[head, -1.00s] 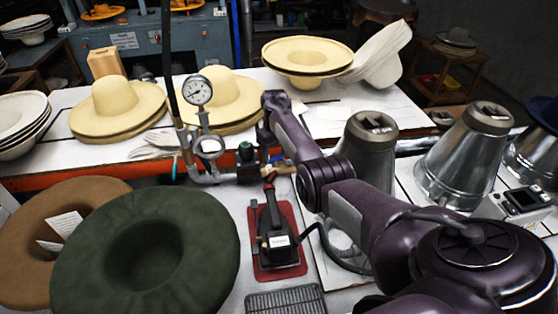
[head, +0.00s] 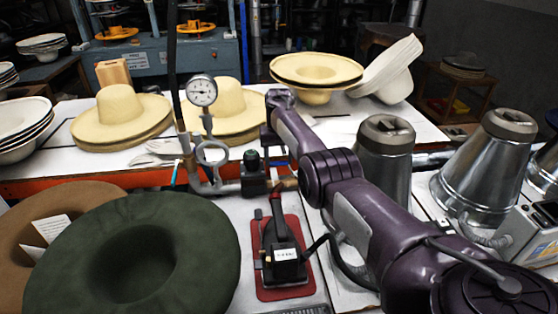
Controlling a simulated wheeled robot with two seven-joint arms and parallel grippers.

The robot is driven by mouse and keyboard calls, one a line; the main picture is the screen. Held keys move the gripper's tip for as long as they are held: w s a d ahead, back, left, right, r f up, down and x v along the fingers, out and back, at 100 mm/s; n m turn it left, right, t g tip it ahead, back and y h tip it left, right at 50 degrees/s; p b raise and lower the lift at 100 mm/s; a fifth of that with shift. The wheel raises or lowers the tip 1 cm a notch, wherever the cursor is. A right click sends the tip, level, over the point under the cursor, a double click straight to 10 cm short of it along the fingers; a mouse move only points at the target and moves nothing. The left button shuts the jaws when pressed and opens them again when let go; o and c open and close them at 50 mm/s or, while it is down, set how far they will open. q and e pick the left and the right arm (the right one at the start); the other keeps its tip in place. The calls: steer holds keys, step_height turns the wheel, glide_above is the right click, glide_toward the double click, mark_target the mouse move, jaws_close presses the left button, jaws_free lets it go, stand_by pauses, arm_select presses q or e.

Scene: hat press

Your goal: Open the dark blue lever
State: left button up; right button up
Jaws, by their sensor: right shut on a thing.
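A pipe assembly (head: 205,186) with a round gauge (head: 203,91) stands at the front edge of the back table. My right gripper (head: 271,160) reaches down beside this valve from the end of my purple arm. It is shut at the valve, on what looks like the dark blue lever. The lever is mostly hidden by the fingers and too small to make out clearly, so its angle cannot be told. My left gripper is out of view.
A black iron (head: 284,255) stands on a red pad (head: 262,292) just below the valve. A dark green hat (head: 90,250) and a brown hat (head: 25,220) lie at lower left. Metal cones (head: 385,165) stand at right. Straw hats (head: 120,112) cover the back table.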

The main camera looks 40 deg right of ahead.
mark_target(279, 162)
steer(key=shift+r, duration=0.1)
steer(key=o, duration=1.4)
step_height(279, 162, up, 8)
steer(key=p, duration=0.7)
steer(key=shift+p, duration=0.35)
steer(key=shift+f, duration=0.2)
